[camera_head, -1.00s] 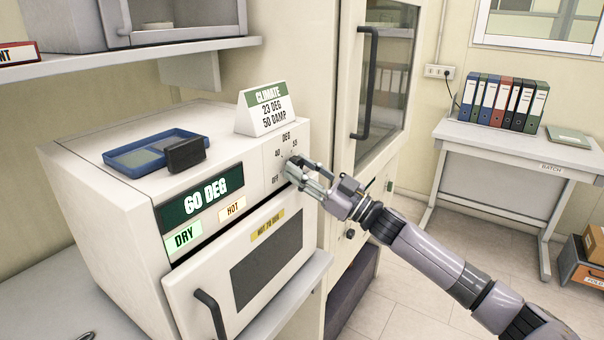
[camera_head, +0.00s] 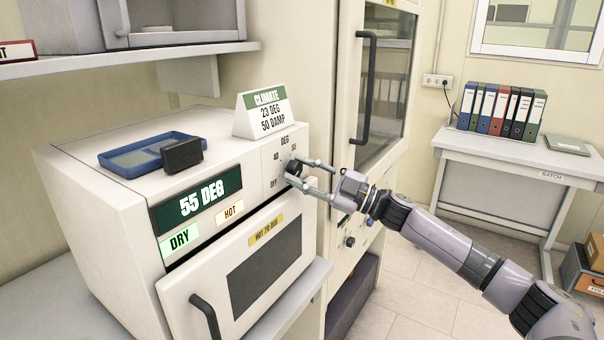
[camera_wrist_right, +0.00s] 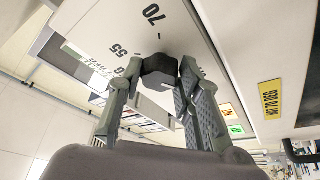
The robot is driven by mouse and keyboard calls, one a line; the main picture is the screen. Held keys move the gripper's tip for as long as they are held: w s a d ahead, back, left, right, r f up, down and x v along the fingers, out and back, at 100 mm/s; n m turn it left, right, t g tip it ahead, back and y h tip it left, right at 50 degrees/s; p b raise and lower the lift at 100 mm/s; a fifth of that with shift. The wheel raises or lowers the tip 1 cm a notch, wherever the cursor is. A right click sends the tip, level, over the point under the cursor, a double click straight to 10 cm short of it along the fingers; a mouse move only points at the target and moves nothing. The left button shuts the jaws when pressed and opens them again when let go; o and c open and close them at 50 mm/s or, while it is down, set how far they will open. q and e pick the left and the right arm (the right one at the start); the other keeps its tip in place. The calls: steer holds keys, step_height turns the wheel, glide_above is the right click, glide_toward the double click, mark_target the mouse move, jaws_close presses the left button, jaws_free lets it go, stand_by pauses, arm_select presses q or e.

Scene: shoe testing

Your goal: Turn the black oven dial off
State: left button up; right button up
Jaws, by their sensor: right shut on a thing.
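The black oven dial (camera_head: 293,168) sits on the oven's (camera_head: 110,190) upper right front panel, with OFF, 40, 55 and DEG printed around it. My right gripper (camera_head: 298,170) reaches it from the right and is shut on it, one finger above and one below. In the right wrist view the dial (camera_wrist_right: 158,76) sits between the two fingertips (camera_wrist_right: 160,68), with 55 and 70 marks beside it. The dial's pointer cannot be made out. The green display (camera_head: 200,200) reads 55 DEG. My left gripper is not in view.
A climate sign (camera_head: 263,113) and a blue tray (camera_head: 150,152) with a dark block (camera_head: 182,155) stand on the oven top. The oven door handle (camera_head: 205,315) juts out below. A tall cabinet (camera_head: 345,60) with a black handle stands close to the right.

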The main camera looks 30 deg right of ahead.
stand_by(0.3)
steer(key=o, duration=1.1)
steer(key=shift+o, duration=0.2)
steer(key=v, duration=1.2)
